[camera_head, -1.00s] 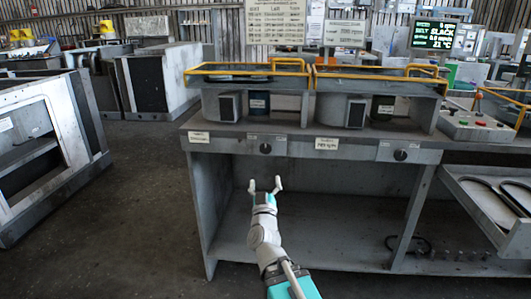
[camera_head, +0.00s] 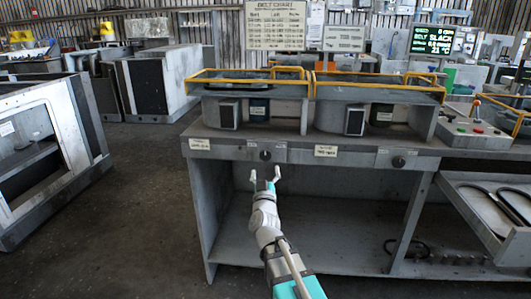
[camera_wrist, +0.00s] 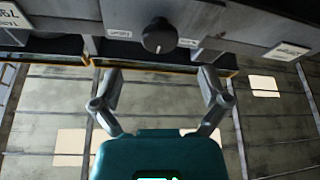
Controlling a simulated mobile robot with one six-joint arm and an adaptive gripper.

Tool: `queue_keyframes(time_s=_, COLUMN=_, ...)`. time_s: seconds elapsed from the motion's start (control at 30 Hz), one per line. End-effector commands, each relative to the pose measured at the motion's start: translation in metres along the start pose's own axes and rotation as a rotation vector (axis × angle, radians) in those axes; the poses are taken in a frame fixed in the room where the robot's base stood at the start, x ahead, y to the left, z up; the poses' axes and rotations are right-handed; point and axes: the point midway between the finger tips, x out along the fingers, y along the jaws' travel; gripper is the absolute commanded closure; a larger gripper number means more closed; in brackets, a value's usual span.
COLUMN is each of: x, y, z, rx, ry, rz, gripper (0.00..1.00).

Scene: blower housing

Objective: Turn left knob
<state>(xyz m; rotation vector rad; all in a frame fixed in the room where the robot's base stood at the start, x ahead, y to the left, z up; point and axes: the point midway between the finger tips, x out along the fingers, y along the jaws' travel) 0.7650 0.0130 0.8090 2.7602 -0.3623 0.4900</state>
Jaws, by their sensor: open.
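The left knob (camera_head: 265,155) is a small round dark knob on the front panel of the grey bench, between small labels. In the wrist view the dark knob (camera_wrist: 157,36) is at the top centre, with a pale pointer mark on its face. My gripper (camera_head: 265,176) is open and empty, just below the left knob in the head view. In the wrist view my gripper's fingers (camera_wrist: 160,80) are spread apart, with the knob beyond them and between their lines. I see no contact with the knob. The right knob (camera_head: 398,162) is farther right on the same panel.
The bench (camera_head: 230,150) has an open space below its panel. Yellow rails (camera_head: 250,82) edge the housings on top. A control box (camera_head: 475,133) with coloured buttons stands at right, above a pulled-out tray (camera_head: 480,210) holding dark loops. Floor at left is clear.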

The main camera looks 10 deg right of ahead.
Motion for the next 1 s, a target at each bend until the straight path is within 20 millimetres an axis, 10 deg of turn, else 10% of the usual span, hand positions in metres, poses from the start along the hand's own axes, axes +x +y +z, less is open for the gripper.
queue_keyframes(time_s=0.43, x=0.063, y=0.0, z=-0.001, rx=-0.001, ry=0.0, rz=0.0, gripper=0.05)
queue_keyframes(time_s=1.0, x=0.071, y=0.0, z=0.0, rx=0.0, ry=0.0, rz=0.0, gripper=0.14)
